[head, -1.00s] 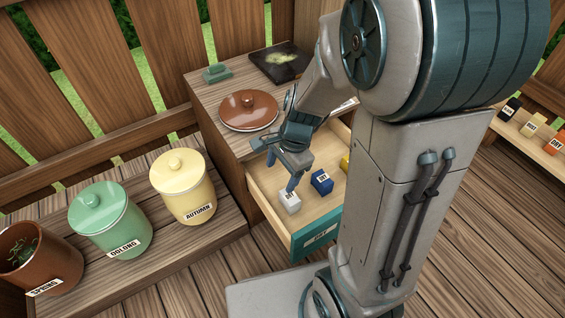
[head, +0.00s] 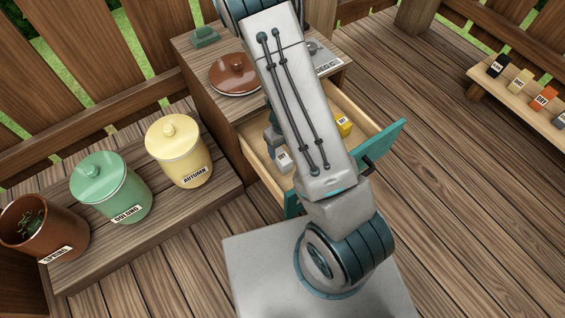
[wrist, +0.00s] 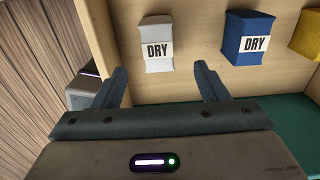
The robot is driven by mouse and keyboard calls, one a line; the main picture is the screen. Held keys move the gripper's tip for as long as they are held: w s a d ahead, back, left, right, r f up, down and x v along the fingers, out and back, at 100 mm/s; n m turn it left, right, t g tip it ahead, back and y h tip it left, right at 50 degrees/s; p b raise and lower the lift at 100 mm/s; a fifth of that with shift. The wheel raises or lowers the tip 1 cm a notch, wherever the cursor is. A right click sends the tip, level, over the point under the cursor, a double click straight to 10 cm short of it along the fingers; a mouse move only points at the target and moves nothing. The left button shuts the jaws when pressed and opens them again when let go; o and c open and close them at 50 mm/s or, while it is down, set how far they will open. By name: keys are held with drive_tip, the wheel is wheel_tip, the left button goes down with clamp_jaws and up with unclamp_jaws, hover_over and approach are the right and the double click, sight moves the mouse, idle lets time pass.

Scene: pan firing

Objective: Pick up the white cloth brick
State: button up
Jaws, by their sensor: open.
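The white cloth brick (wrist: 157,43) stands in the open drawer with a DRY label facing my wrist camera. In the head view the white brick (head: 283,160) shows just left of my arm. My gripper (wrist: 160,78) is open and empty. Its two fingers point toward the white brick, one to each side of it in the picture, and the brick appears beyond the fingertips. In the head view my arm hides most of the gripper.
A blue brick (wrist: 248,38) stands right of the white one, and a yellow brick (head: 343,124) is farther right. The drawer's teal front (head: 388,142) and wooden walls surround them. A brown lid (head: 234,72) lies on the cabinet top. Canisters stand at left, including a yellow one (head: 178,150).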

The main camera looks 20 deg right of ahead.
sight(282, 161)
drive_tip(key=shift+s+f+b, duration=0.15)
drive_tip(key=shift+f+b, duration=2.8)
drive_tip(key=shift+f, duration=1.85)
drive_tip(key=shift+r, duration=0.1)
drive_tip(key=c, duration=1.1)
